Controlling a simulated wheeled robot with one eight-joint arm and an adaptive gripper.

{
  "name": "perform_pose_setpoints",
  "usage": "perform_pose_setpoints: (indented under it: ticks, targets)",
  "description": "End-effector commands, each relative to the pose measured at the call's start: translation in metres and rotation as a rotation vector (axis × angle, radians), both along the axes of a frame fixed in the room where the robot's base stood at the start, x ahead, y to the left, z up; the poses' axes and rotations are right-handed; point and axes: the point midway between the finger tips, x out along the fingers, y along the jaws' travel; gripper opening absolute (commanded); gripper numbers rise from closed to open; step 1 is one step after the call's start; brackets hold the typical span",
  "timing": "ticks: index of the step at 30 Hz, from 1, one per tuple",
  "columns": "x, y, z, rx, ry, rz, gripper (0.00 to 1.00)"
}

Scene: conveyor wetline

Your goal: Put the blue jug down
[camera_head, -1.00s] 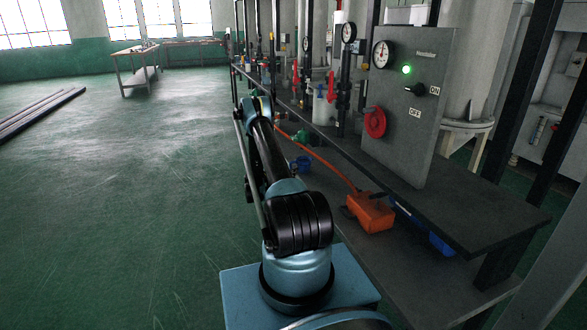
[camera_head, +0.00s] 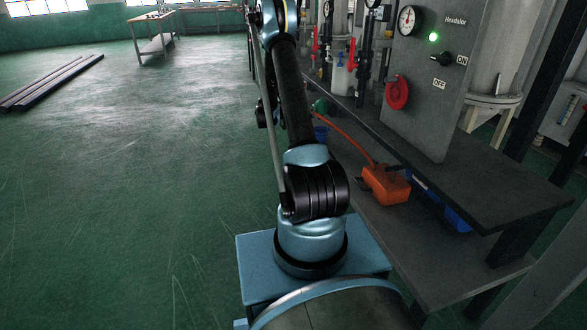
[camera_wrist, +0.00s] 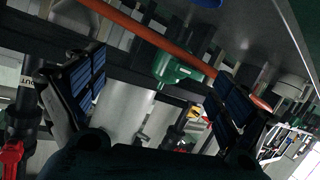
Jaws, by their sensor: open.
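My gripper (camera_wrist: 160,88) is open in the wrist view, with dark ribbed pads on both sides and nothing held between them. In the head view my arm hides the gripper or leaves it out of the picture. A small blue object (camera_head: 320,133) is partly hidden beside my arm, on the lower shelf. I cannot tell whether it is the blue jug. No clear blue jug shows in the wrist view.
An orange box (camera_head: 386,184) with an orange hose sits on the lower shelf (camera_head: 425,250). A blue container (camera_head: 457,219) is partly under the upper shelf. A gauge panel (camera_head: 425,100) stands at right. A green fitting (camera_wrist: 178,68) lies beyond my gripper.

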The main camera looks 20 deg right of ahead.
Motion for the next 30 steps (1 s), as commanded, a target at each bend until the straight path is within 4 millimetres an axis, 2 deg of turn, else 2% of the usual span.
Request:
perform_pose_setpoints:
  ticks: [1,3,8,15,23,30]
  targets:
    - [-0.008,0.001,0.013,0.015,0.021,0.004,0.94]
    - [-0.018,0.003,0.027,0.037,0.053,0.012,0.94]
    - [-0.044,0.009,0.058,0.087,0.126,0.033,0.94]
    - [-0.091,0.02,0.097,0.162,0.232,0.075,0.94]
    - [-0.15,0.035,0.13,0.245,0.341,0.135,0.94]
    - [-0.212,0.052,0.151,0.32,0.438,0.204,0.94]
